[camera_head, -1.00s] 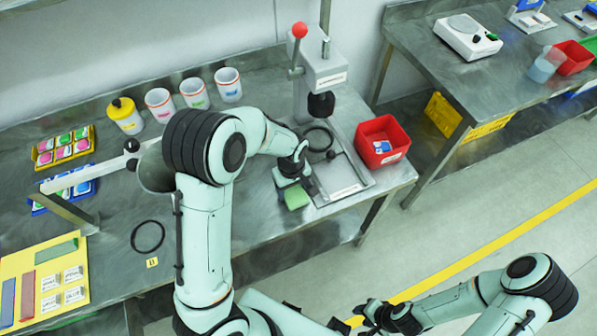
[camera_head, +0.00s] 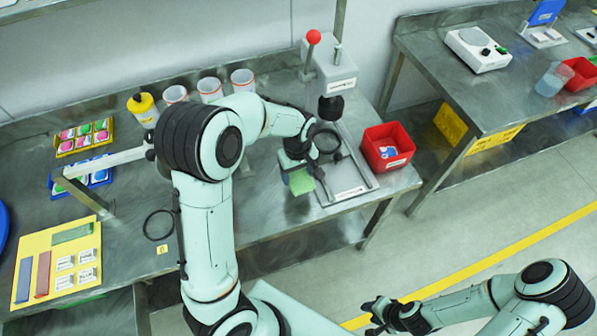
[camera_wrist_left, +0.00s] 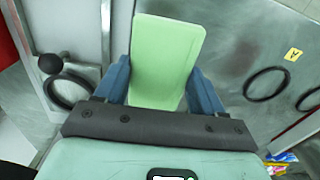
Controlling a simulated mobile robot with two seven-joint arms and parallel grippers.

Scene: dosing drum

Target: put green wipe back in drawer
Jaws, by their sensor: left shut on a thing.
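The green wipe (camera_head: 301,183) is a flat light-green pad. My left gripper (camera_head: 297,176) is shut on it above the steel bench, just left of the press base. In the left wrist view the wipe (camera_wrist_left: 166,58) stands out between the two blue fingers of the left gripper (camera_wrist_left: 163,90). My right gripper (camera_head: 374,314) hangs over the floor at the lower right, away from the bench; its jaws are too small to judge. I cannot make out an open drawer in either view.
The press (camera_head: 330,75) with a red knob and a red bin (camera_head: 388,148) stand right of the wipe. A black ring (camera_head: 159,224) lies near a yellow label at the bench front. A yellow board (camera_head: 58,262) lies far left. Several cups line the back.

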